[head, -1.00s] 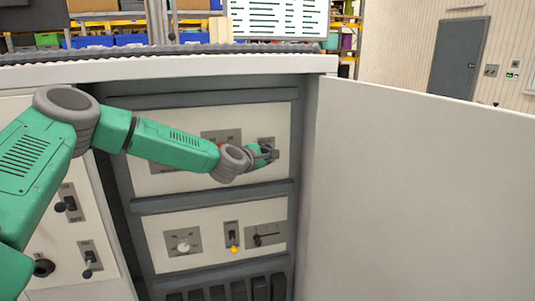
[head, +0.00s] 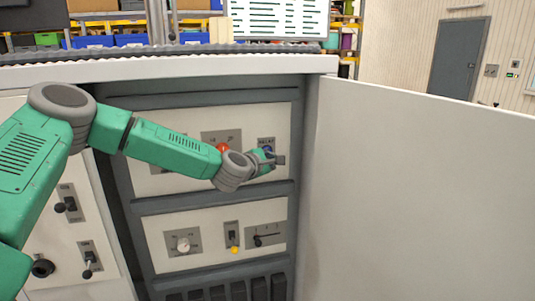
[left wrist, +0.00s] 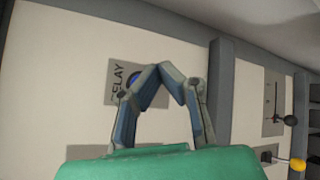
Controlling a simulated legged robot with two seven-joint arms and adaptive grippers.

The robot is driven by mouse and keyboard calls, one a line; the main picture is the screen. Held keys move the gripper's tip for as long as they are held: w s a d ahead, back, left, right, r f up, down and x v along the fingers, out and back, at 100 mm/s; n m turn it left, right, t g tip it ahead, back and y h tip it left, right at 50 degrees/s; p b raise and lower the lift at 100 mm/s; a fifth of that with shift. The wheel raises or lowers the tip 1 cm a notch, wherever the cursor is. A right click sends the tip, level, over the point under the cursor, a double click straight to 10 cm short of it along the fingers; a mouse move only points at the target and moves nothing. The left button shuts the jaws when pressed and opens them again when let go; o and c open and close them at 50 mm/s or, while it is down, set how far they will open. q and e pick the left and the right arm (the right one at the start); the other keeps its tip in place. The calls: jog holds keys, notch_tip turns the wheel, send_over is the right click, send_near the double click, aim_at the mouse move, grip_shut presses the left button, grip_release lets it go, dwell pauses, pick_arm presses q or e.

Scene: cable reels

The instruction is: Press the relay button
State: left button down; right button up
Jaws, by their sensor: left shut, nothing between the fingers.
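The relay button (head: 267,149) is blue and sits on a grey plate marked RELAY, on the upper panel inside the open cabinet. In the left wrist view the blue button (left wrist: 134,78) shows partly behind a finger of my left gripper, on its grey plate (left wrist: 116,70). My left gripper (head: 281,160) is shut and empty, just below and in front of the button in the head view. Its fingertips (left wrist: 168,68) meet in a peak beside the button in the wrist view. I cannot tell whether they touch the panel. My right gripper is not in view.
A red knob (head: 222,148) is left of the button, close to my wrist. The lower panel has a dial (head: 183,245), a switch (head: 232,236) with a yellow knob and a slider (head: 263,238). The open door (head: 425,190) stands on the right.

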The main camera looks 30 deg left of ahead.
pick_arm(q)
jog(key=shift+s+d, duration=0.9)
jog(key=shift+d, duration=0.2)
